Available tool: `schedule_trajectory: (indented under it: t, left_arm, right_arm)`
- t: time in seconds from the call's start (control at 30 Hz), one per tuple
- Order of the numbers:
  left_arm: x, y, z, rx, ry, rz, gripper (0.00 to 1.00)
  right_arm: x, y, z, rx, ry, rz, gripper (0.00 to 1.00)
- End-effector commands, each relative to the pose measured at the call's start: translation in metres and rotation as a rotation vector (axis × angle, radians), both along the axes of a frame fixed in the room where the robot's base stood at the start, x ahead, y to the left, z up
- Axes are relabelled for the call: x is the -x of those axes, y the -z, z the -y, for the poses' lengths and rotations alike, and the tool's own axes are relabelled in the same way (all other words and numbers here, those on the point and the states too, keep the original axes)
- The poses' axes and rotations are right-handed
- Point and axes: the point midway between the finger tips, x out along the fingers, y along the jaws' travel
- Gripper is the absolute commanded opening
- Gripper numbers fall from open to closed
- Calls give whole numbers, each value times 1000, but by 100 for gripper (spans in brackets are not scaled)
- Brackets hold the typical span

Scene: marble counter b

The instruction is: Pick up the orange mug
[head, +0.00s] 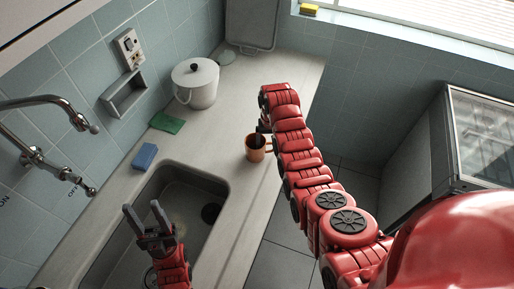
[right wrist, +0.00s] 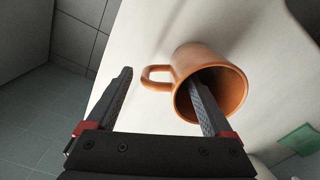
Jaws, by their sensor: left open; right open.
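The orange mug (head: 256,152) stands on the counter to the right of the sink in the head view. In the right wrist view the mug (right wrist: 190,61) appears large, with its handle on the left. My right gripper (right wrist: 163,78) is open around the mug's near wall and handle side. One finger reaches into the mug's opening and the other is outside, beyond the handle. Whether either finger touches the mug cannot be told. In the head view the right arm hides part of this gripper. My left gripper (head: 149,218) is open and empty over the sink.
The sink (head: 205,176) lies left of the mug. A blue sponge (head: 144,156), a green pad (head: 167,123) and a white lidded pot (head: 196,83) stand farther along the counter (head: 232,120). A faucet (head: 60,104) juts in from the left. The counter edge is right of the mug.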

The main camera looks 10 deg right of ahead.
Motion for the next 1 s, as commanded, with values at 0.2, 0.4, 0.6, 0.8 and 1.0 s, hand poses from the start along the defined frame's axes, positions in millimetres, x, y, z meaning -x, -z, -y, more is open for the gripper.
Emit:
schedule_trajectory:
  t: [0.2, 0.4, 0.6, 0.8, 1.0]
  left_arm:
    - [0, -14, 0, 0, 0, 0, 50]
    - [0, -16, 0, 0, 0, 0, 50]
    - [0, -16, 0, 0, 0, 0, 50]
    - [0, -16, 0, 0, 0, 0, 50]
    - [0, -16, 0, 0, 0, 0, 50]
  right_arm:
    - [-1, 19, 3, 0, 0, -1, 86]
    - [0, 31, 3, 0, 0, 0, 86]
    - [0, 32, 3, 0, 0, 1, 86]
    - [0, 32, 3, 0, 0, 1, 64]
    - [0, 32, 3, 0, 1, 1, 28]
